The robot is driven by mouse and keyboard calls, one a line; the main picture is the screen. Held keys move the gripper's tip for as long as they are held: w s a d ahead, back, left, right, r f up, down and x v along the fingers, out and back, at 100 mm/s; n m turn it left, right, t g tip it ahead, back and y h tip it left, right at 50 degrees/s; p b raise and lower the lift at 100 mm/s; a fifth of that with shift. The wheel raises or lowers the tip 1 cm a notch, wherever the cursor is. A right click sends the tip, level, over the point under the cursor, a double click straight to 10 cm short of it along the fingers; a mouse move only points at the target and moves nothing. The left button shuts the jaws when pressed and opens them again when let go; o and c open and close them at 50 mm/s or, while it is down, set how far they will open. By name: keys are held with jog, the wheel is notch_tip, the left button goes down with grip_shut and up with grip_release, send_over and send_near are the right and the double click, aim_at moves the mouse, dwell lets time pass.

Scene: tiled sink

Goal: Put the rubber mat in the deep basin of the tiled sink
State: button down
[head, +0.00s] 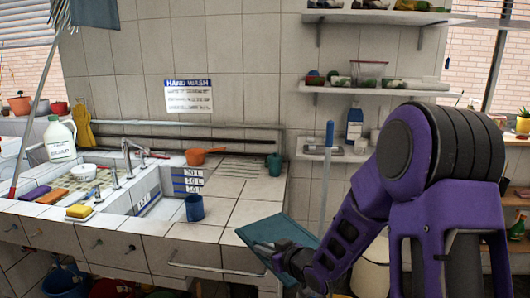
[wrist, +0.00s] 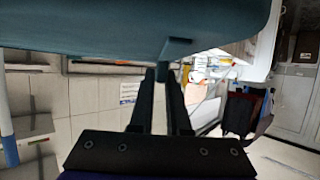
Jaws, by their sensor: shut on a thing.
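The rubber mat (head: 277,232) is a flat teal sheet, tilted in the air at the front right of the tiled counter in the head view. My gripper is shut on its near edge. In the wrist view the mat (wrist: 90,35) spans the top, with my gripper's fingers (wrist: 163,72) at its tab-like edge. The deep basin (head: 187,179) is sunk in the tiled sink, its inner wall marked with blue litre bands. It lies left of the mat, apart from it.
A blue mug (head: 194,208) stands on the counter near the basin's front right. An orange pan (head: 196,156) and a green mug (head: 274,164) stand at the back. Taps (head: 126,157) rise left of the basin. The tiles (head: 240,190) right of it are mostly clear.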

jog(key=d+f+m+h, duration=0.1)
jog(key=d, duration=0.1)
jog(key=d+f+m+t+h, duration=0.1)
jog(key=d, duration=0.2)
jog(key=d+m+t+h, duration=0.1)
jog(key=d+m+h, duration=0.1)
jog(key=shift+s+d+f, duration=0.2)
jog(key=shift+d+f, duration=0.05)
jog(key=shift+f, duration=0.15)
jog(key=s+d+f+m+h, duration=0.2)
jog(key=d+m+h, duration=0.1)
jog(key=d, duration=0.3)
jog(key=shift+s+d+f+t+h, duration=0.15)
jog(key=shift+d+t+h, duration=0.15)
